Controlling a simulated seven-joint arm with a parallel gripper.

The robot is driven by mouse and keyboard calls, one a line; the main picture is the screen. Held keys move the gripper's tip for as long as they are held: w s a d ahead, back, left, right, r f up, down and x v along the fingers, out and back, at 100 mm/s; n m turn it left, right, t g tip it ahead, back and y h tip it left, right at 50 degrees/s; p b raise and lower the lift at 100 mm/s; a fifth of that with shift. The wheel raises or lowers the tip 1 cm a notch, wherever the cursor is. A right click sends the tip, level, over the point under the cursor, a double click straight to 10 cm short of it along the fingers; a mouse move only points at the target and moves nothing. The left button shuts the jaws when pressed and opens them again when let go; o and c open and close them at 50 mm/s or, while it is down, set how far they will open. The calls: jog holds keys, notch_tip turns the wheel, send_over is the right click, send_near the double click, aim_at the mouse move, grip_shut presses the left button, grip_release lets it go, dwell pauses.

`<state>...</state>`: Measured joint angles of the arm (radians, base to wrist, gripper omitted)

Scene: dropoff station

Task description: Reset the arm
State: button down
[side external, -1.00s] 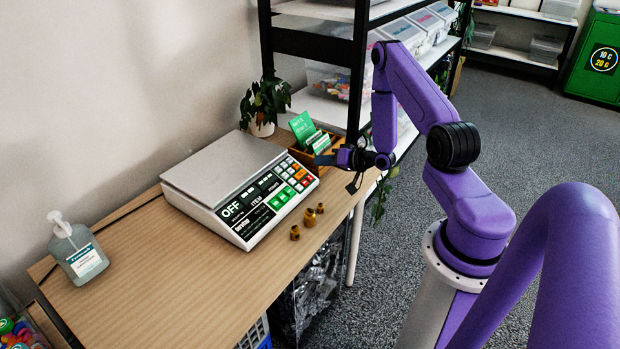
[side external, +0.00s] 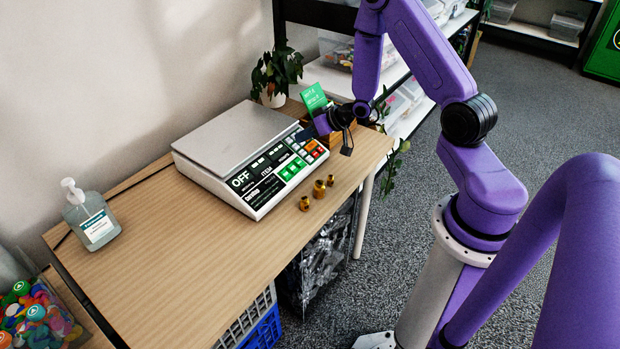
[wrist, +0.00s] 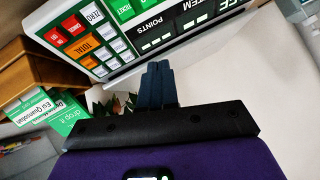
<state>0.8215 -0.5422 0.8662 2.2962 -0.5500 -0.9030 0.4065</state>
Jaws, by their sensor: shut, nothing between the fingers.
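My gripper (side external: 307,133) is at the right end of the table, beside the scale's keypad and in front of the card box. In the wrist view my gripper (wrist: 157,72) has its dark fingers together with nothing between them. The scale (side external: 251,158) has a grey plate and a black panel reading OFF; its panel with red, orange and green keys (wrist: 160,32) fills the upper part of the wrist view. I cannot tell whether the fingertips touch the scale.
Several small brass weights (side external: 319,189) stand in front of the scale. A wooden box (side external: 343,134) with green cards (side external: 314,97) is behind my gripper, near a potted plant (side external: 275,75). A sanitizer bottle (side external: 91,214) stands at the left. The table's front left (side external: 190,270) is clear.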

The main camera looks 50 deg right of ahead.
jog(key=s+a+r+n+g, duration=0.3)
jog(key=s+a+r+n, duration=0.15)
jog(key=a, duration=0.45)
jog(key=s+a+r+n+g, duration=0.2)
jog(key=s+a+r+n, duration=0.1)
jog(key=s+a+r, duration=0.4)
jog(key=s+a+r+n+g+h, duration=0.1)
jog(key=s+r+n+g, duration=0.1)
jog(key=s, duration=0.8)
jog(key=s+a+r+n+g+h, duration=0.1)
jog(key=s+r+n, duration=0.3)
jog(key=s, duration=0.7)
jog(key=shift+r+n+g, duration=0.15)
jog(key=shift+n+g, duration=0.2)
jog(key=shift+g, duration=0.45)
